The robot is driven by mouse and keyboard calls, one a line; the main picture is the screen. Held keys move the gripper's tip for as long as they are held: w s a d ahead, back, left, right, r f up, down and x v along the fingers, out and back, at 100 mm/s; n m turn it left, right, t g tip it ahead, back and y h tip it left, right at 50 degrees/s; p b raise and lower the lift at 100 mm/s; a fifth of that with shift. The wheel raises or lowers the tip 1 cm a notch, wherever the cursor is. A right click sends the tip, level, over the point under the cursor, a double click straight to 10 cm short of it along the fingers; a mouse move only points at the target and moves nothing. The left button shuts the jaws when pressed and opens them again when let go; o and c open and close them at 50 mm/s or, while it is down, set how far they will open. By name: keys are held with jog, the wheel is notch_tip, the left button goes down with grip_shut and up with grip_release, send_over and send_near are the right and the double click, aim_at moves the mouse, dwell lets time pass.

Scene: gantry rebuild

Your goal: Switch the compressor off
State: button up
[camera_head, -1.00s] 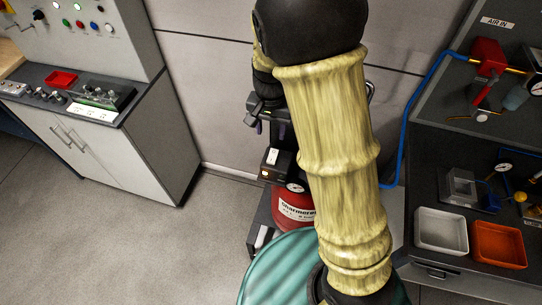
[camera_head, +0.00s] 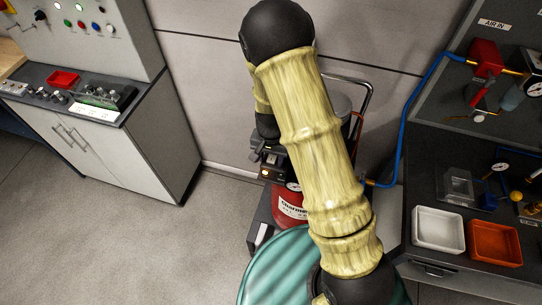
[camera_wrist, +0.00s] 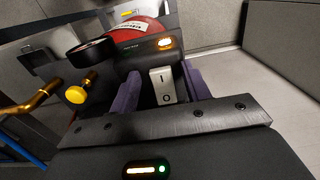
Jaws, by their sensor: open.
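The compressor has a red tank (camera_head: 289,207) with a dark control box above it; the tank also shows in the wrist view (camera_wrist: 118,33). A pale rocker switch (camera_wrist: 163,84) marked I and O sits on the box. An amber lamp (camera_wrist: 165,43) beside it is lit. I cannot tell which side of the rocker is pressed. My gripper (camera_wrist: 159,77) is open, its two purple fingers on either side of the switch, with nothing held. Whether they touch the box is unclear. In the head view my arm hides part of the compressor.
A yellow knob (camera_wrist: 76,95) and a black-rimmed gauge (camera_wrist: 90,52) are left of the switch. A blue hose (camera_head: 402,125) runs to the right bench, which holds a white tray (camera_head: 439,248) and an orange tray (camera_head: 495,262). A grey cabinet (camera_head: 140,165) stands left; floor between is clear.

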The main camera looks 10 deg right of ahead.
jog(key=c, duration=1)
jog(key=shift+w, duration=0.1)
jog(key=shift+w+d+r+g+p, duration=0.1)
jog(key=shift+w+r+g+p, duration=0.1)
jog(key=shift+g+p, duration=0.4)
jog(key=shift+w+d+g+y+p, duration=0.1)
jog(key=shift+g+y+p, duration=0.1)
jog(key=shift+g+y, duration=0.25)
jog(key=shift+w+g+y+p, duration=0.15)
jog(key=shift+g+y, duration=0.1)
jog(key=shift+g, duration=0.3)
jog(key=shift+s, duration=0.1)
jog(key=o, duration=1)
